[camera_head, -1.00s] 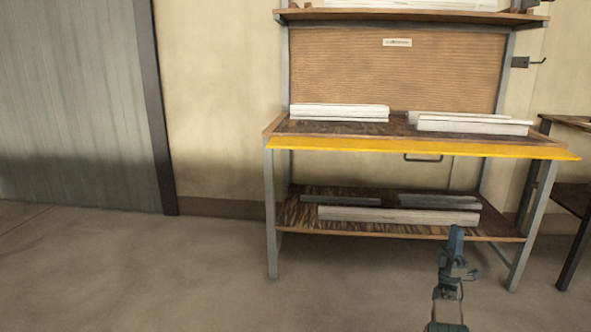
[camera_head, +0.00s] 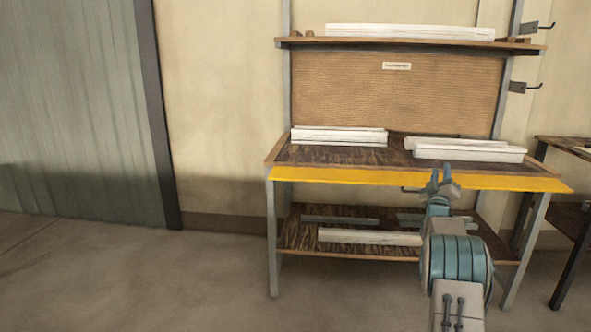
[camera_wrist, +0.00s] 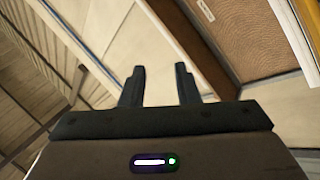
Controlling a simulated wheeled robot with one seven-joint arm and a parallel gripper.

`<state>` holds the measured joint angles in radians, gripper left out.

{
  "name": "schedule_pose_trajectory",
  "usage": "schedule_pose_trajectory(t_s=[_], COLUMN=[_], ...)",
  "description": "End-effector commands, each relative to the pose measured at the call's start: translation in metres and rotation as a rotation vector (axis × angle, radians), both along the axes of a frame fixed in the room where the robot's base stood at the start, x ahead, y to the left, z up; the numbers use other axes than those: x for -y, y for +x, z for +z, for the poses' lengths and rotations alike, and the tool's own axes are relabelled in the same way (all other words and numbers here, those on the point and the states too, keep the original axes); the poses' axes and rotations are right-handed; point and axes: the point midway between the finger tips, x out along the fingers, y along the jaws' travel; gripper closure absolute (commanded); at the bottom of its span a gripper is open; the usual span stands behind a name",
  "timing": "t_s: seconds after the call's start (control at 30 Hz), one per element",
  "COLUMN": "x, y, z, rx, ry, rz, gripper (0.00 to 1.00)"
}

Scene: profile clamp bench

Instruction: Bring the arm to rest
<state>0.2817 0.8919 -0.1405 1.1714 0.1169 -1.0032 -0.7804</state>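My gripper (camera_wrist: 159,88) shows in the wrist view with its two dark fingers apart and nothing between them. In the head view my gripper (camera_head: 435,176) is raised in front of the bench's yellow front edge, with my arm folded up below it. It appears apart from the bench and holds nothing. The wrist view is tilted and looks past the fingers toward the wall, the brown perforated panel and the ceiling.
The workbench (camera_head: 285,157) carries white profiles at left (camera_head: 338,136) and right (camera_head: 470,153). More profiles lie on its lower shelf (camera_head: 300,240) and upper shelf (camera_head: 305,43). A second table (camera_head: 565,147) stands at right. The floor at left (camera_head: 130,285) is clear.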

Motion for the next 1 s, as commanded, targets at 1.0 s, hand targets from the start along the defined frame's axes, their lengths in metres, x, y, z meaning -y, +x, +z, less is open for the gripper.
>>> schedule_pose_trajectory(t_s=[1.0], x=[-0.257], y=[-0.326], z=[0.140], rx=[-1.109], ry=[1.003], rz=[0.159], gripper=[0.71])
